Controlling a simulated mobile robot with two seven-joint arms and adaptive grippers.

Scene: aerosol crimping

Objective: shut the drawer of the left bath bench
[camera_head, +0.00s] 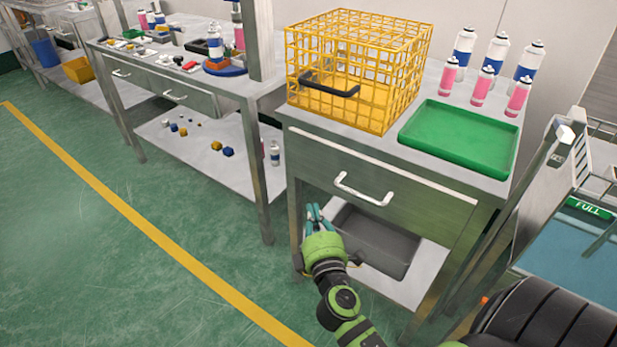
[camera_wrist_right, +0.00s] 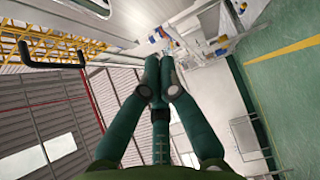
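The near steel bench (camera_head: 455,171) carries a yellow wire cage and a green tray. Its drawer (camera_head: 410,208) has a metal front with a white bar handle (camera_head: 363,190). A pale strip runs along the front's top edge under the bench top. I cannot tell whether the drawer stands slightly out. My right gripper (camera_head: 314,212) is below and left of the handle, in front of the lower shelf, apart from the handle. Its teal fingers (camera_wrist_right: 159,75) come together and hold nothing visible. My left gripper is not in view.
The yellow cage (camera_head: 355,65) has a black handle, and the green tray (camera_head: 460,135) lies beside it. Several aerosol cans (camera_head: 497,52) stand behind. A grey bin (camera_head: 372,245) sits on the lower shelf. A second bench (camera_head: 150,80) stands left. The green floor to the left is clear.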

